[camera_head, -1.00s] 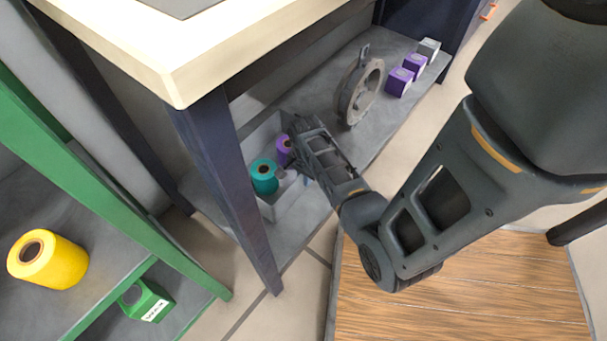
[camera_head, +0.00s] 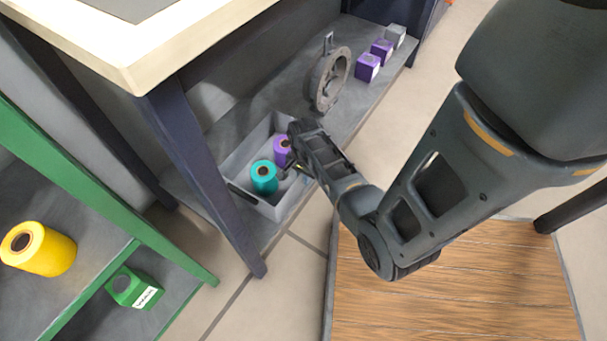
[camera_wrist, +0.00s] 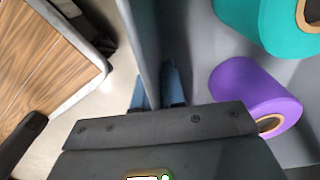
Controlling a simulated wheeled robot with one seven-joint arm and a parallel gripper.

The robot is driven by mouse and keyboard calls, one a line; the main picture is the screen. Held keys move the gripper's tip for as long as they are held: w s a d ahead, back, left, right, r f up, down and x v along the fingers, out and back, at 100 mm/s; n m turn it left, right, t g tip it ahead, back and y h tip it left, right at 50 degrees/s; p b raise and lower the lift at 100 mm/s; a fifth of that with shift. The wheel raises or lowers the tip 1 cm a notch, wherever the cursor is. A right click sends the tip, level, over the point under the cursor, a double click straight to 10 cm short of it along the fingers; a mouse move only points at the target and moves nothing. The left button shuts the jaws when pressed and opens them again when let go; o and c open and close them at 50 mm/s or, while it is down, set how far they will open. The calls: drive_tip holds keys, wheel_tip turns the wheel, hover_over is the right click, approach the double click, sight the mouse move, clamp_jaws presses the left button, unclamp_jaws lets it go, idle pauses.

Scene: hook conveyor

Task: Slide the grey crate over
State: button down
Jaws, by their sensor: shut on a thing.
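The grey crate (camera_head: 255,140) sits on the grey lower shelf under the pale-topped table, behind the dark front leg. It holds a teal spool (camera_head: 264,178) and a purple spool (camera_head: 282,150). My gripper (camera_head: 292,168) reaches down at the crate's right side. In the wrist view, my fingers (camera_wrist: 158,92) straddle the crate's thin wall and are shut on it. There the teal spool (camera_wrist: 275,22) and purple spool (camera_wrist: 250,98) lie on the inner side of the wall. My arm hides part of the crate's right side in the head view.
A grey ring-shaped part (camera_head: 328,79) stands on the shelf beyond the crate. Farther back are two purple boxes (camera_head: 368,67) and a grey box (camera_head: 395,36). A green rack (camera_head: 150,235) at left holds a yellow spool (camera_head: 38,250) and a green box (camera_head: 133,287).

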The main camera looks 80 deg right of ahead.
drive_tip(key=shift+s, duration=0.1)
drive_tip(key=c, duration=1.1)
unclamp_jaws()
drive_tip(key=shift+r+p, duration=1.8)
drive_tip(key=shift+r, duration=2.1)
